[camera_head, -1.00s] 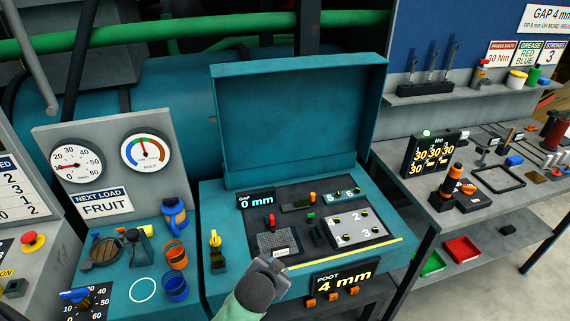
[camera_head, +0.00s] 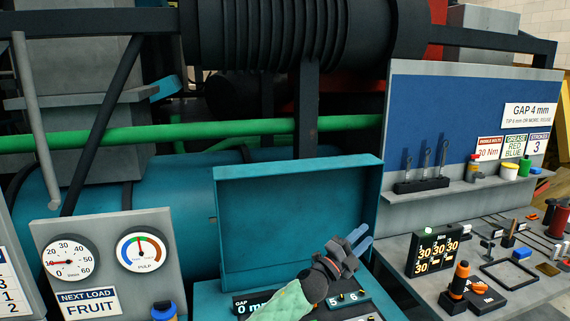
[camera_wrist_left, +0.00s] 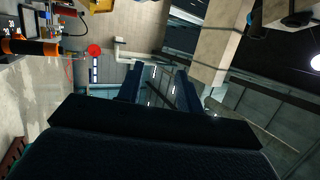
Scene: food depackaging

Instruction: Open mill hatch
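A teal box lid (camera_head: 295,225), apparently the mill hatch, stands raised at the back of the teal console (camera_head: 208,298). My left gripper (camera_head: 361,239) is in front of the lid's right part, pointing up and to the right. Its two fingers are apart with nothing between them, and its fingers (camera_wrist_left: 158,85) also show apart in the left wrist view. Whether it touches the lid cannot be told. My arm hides part of the console panel below it. My right gripper is not in view.
A gauge panel (camera_head: 102,232) stands left of the lid. A workbench (camera_head: 525,290) with a torque display (camera_head: 437,250), an orange-handled tool (camera_head: 460,278) and a shelf (camera_head: 430,190) is at the right. A green pipe (camera_head: 110,137) runs behind the lid.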

